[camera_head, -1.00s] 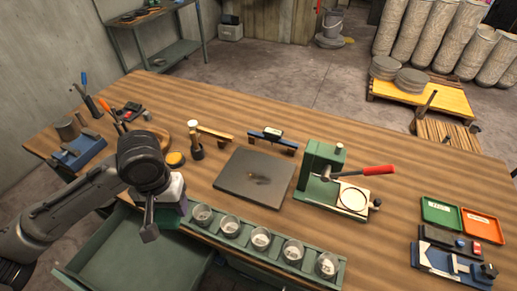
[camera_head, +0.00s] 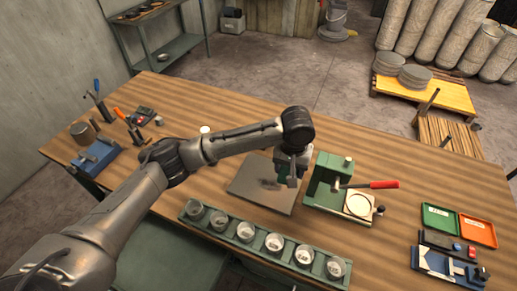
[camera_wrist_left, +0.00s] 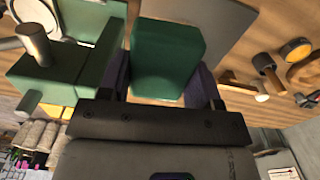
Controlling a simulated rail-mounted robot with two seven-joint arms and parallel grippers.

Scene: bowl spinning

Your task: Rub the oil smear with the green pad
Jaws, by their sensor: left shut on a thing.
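My left gripper (camera_head: 287,174) is over the right part of the dark grey plate (camera_head: 245,179) on the bench. It is shut on the green pad (camera_head: 282,171), which fills the space between the fingers in the left wrist view (camera_wrist_left: 168,58). The oil smear (camera_head: 268,184) is a dark patch on the plate, just left of and below the pad in the head view. I cannot tell whether the pad touches the plate. The smear is hidden in the left wrist view. My right gripper is not in view.
A green press (camera_head: 323,180) with a red-handled lever (camera_head: 383,184) stands close right of the gripper. A green rack of several glass jars (camera_head: 245,231) lies along the front edge. Green (camera_head: 438,219) and orange (camera_head: 478,228) trays sit at the right.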

